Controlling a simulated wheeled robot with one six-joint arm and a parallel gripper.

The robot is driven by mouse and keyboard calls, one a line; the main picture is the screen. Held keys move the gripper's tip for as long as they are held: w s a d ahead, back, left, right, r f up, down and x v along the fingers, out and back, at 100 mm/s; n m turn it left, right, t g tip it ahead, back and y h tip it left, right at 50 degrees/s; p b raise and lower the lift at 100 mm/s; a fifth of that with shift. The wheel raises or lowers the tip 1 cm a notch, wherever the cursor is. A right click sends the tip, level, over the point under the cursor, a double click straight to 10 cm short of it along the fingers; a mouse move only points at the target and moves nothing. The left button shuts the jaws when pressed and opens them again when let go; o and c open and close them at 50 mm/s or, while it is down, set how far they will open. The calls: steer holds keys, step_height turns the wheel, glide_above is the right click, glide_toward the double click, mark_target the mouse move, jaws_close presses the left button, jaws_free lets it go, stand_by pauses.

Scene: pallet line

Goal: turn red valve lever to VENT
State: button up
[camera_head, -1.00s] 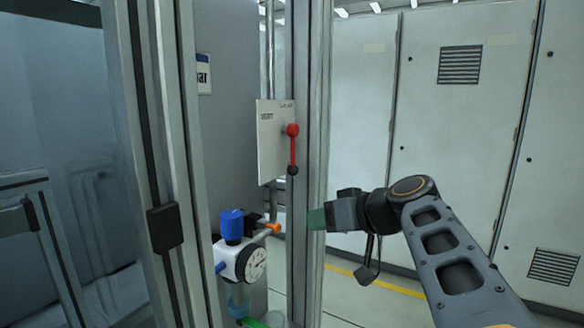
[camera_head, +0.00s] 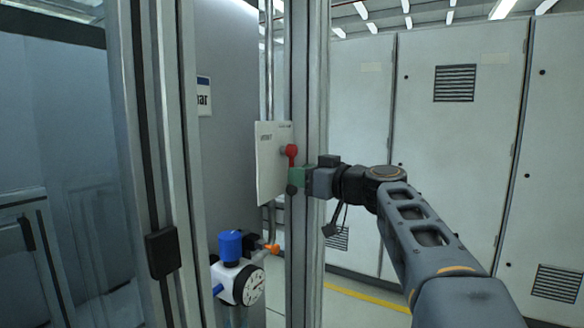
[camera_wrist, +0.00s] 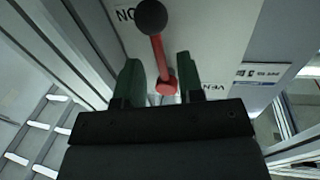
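The red valve lever (camera_head: 291,160) hangs straight down from its red hub, in front of a pale plate (camera_head: 270,165) with a VENT label at its upper left. A black ball ends the lever. My gripper (camera_head: 297,177) is at the lever from the right, its green fingers covering the lower shaft in the head view. In the wrist view, the lever (camera_wrist: 160,55) lies between the two green fingers of my gripper (camera_wrist: 158,70), which stand apart with gaps beside the shaft. Part of the VENT lettering shows at right there.
A metal upright post (camera_head: 309,90) stands right beside the plate. Below is a regulator with a blue knob (camera_head: 231,246), a white gauge (camera_head: 252,288) and an orange handle (camera_head: 271,249). Grey cabinets (camera_head: 450,130) stand behind, with open floor before them.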

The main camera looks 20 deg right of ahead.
steer(key=shift+p+x, duration=0.4)
steer(key=shift+x, duration=1.3)
jaws_close()
